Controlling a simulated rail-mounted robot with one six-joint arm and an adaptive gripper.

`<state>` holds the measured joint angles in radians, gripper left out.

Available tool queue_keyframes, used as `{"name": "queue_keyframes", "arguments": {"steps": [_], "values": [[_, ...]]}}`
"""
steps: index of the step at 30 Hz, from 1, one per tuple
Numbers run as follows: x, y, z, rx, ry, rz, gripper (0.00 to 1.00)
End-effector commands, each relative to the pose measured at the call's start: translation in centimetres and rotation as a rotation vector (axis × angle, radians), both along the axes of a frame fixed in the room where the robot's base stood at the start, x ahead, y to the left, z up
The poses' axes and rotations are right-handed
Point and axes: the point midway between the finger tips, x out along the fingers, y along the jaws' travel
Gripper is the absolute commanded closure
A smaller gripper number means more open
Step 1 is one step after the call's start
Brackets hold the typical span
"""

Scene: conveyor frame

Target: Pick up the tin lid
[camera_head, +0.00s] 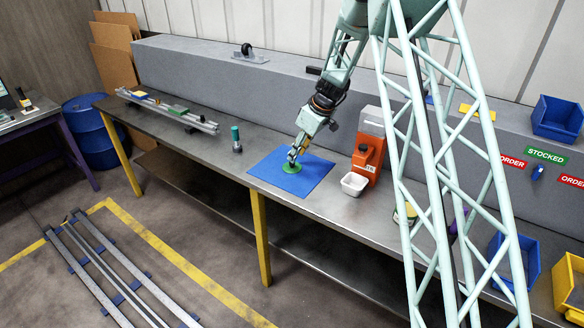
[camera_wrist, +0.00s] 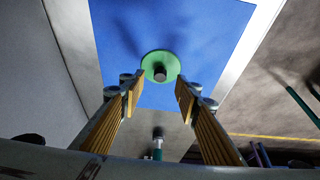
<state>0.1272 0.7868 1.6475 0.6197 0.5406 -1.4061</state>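The tin lid (camera_head: 291,168) is a small green disc lying on a blue mat (camera_head: 315,177) on the metal bench. In the wrist view the lid (camera_wrist: 152,58) shows a dark round knob at its middle. My gripper (camera_head: 293,157) is right over the lid in the head view, pointing down. In the wrist view my gripper (camera_wrist: 160,92) is open, with one finger on each side of the knob and a clear gap to it. Nothing is held between the fingers. Whether the fingertips touch the lid cannot be told.
An orange device (camera_head: 368,155) and a white tray (camera_head: 354,184) stand right of the mat. A dark bottle-like item with a green top (camera_head: 236,139) stands to its left. A rail assembly (camera_head: 168,108) lies farther left. A grey raised housing (camera_head: 230,85) runs along the back.

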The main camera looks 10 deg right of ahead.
Motion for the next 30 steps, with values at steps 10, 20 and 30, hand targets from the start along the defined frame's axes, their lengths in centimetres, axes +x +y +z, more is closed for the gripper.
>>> {"name": "queue_keyframes", "arguments": {"steps": [10,20,30], "values": [[0.0,0.0,-0.1,0.000,0.000,0.000,0.70],[0.7,0.8,-2.6,0.000,0.000,0.001,0.70],[1.4,1.4,-4.8,0.000,0.000,0.000,0.70]]}}
